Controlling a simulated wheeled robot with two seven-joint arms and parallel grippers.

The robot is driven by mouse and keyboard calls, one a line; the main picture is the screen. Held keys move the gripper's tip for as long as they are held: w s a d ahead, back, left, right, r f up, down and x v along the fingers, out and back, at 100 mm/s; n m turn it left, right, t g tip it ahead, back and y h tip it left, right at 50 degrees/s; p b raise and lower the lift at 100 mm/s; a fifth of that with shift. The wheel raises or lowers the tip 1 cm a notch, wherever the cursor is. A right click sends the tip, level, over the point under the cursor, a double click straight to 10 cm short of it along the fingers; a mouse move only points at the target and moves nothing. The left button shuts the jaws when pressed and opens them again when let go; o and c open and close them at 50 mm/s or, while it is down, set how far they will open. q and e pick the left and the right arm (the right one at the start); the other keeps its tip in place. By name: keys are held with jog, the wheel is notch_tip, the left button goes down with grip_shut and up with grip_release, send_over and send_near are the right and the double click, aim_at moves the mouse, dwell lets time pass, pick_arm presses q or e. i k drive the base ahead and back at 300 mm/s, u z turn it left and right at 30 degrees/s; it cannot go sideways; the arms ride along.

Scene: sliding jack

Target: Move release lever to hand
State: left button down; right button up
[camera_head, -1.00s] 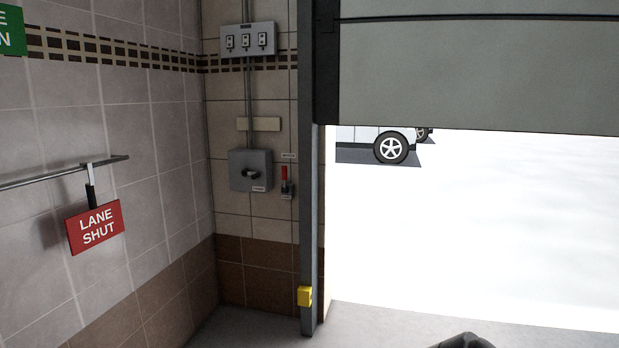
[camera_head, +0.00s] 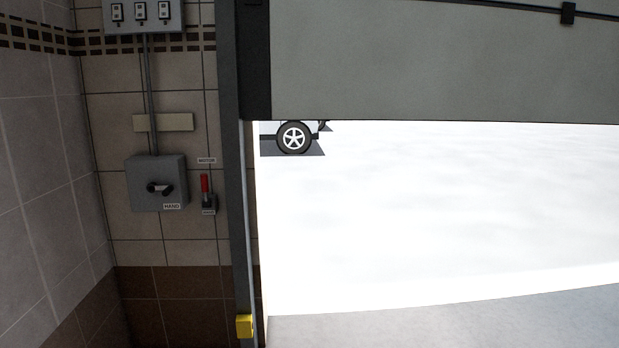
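The release lever, a small lever with a red handle (camera_head: 205,185), is on the tiled wall left of the door post. Its handle points up, towards a label reading MOTOR (camera_head: 206,160). A small label (camera_head: 208,212) sits at its dark base; its text is too small to read surely. Neither of my grippers is in view.
A dark door post (camera_head: 236,180) with a yellow block (camera_head: 244,325) low on it stands right of the lever. The grey door panel (camera_head: 430,60) is raised over a bright opening, with a car (camera_head: 293,137) outside. A switch box (camera_head: 143,13) is higher on the wall.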

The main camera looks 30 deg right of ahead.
aim_at(207, 204)
jog(key=u, duration=0.1)
jog(key=i, duration=2.5)
jog(key=z, duration=0.75)
